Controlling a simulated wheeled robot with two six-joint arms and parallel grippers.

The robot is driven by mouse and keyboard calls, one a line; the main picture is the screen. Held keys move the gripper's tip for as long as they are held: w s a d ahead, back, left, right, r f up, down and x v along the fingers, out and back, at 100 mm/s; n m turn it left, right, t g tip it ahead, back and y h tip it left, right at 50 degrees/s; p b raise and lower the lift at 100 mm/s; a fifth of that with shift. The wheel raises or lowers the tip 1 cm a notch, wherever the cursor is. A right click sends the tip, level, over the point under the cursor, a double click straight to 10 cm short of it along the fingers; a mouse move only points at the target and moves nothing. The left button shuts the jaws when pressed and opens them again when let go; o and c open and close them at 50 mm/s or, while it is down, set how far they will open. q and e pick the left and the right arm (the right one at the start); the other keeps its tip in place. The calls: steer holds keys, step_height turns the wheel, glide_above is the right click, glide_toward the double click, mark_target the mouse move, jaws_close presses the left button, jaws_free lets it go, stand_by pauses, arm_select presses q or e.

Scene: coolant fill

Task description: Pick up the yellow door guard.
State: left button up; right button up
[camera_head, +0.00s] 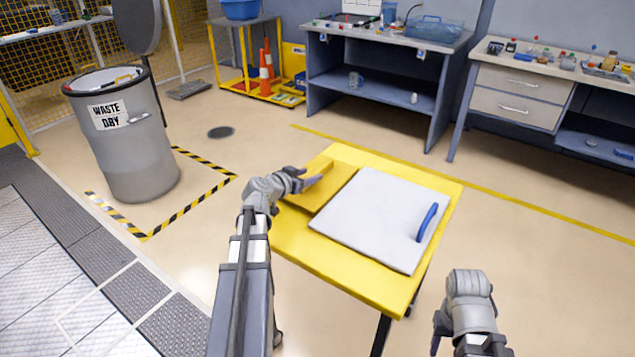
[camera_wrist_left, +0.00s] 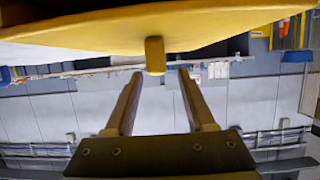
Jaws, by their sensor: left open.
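The yellow door guard (camera_head: 318,190) looks like a darker yellow flat piece on the left part of the yellow table, beside a white panel. My left gripper (camera_head: 316,175) is over that part of the table, at the piece's left side. In the left wrist view my left gripper (camera_wrist_left: 160,75) is open. A small yellow tab (camera_wrist_left: 154,55) hangs from a yellow surface above, seen between and just beyond the fingertips, apart from both. I cannot tell if this tab belongs to the guard. My right arm shows at the bottom right; its jaws are not clear.
The yellow table (camera_head: 370,285) carries the white panel (camera_head: 365,215) with a blue handle (camera_head: 427,222). A grey waste barrel (camera_head: 130,160) stands left within striped floor tape. Workbenches (camera_head: 375,95) line the back wall. The floor around the table is clear.

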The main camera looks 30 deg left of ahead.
mark_target(316, 172)
arm_select(q)
steer(key=shift+b+x, duration=0.9)
steer(key=shift+x, duration=1.75)
steer(key=shift+s, duration=0.1)
jaws_close()
